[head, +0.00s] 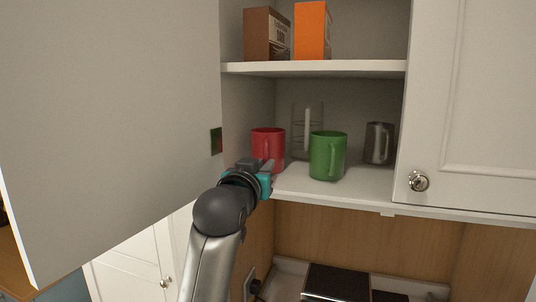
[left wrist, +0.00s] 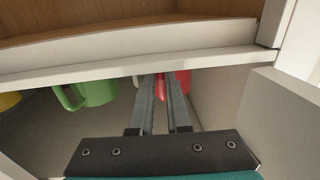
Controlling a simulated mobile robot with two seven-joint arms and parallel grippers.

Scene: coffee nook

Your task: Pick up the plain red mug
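The plain red mug (head: 262,137) stands on the lower cabinet shelf (head: 350,183), near the left side wall. My left gripper (head: 267,167) is in front of it, covering its lower part in the head view. In the left wrist view the red mug (left wrist: 184,79) is at the fingertips, partly hidden by the right-hand finger. Its red handle shows in the gap between the two fingers of my left gripper (left wrist: 160,84). The fingers are apart; whether they touch the handle I cannot tell. My right gripper is not in view.
A green mug (head: 326,157) stands close to the right of the red one. A metal cup (head: 378,143) and a clear glass item (head: 307,120) stand behind. The open cabinet door (head: 110,120) is at the left. Boxes (head: 312,30) stand on the upper shelf (head: 315,68).

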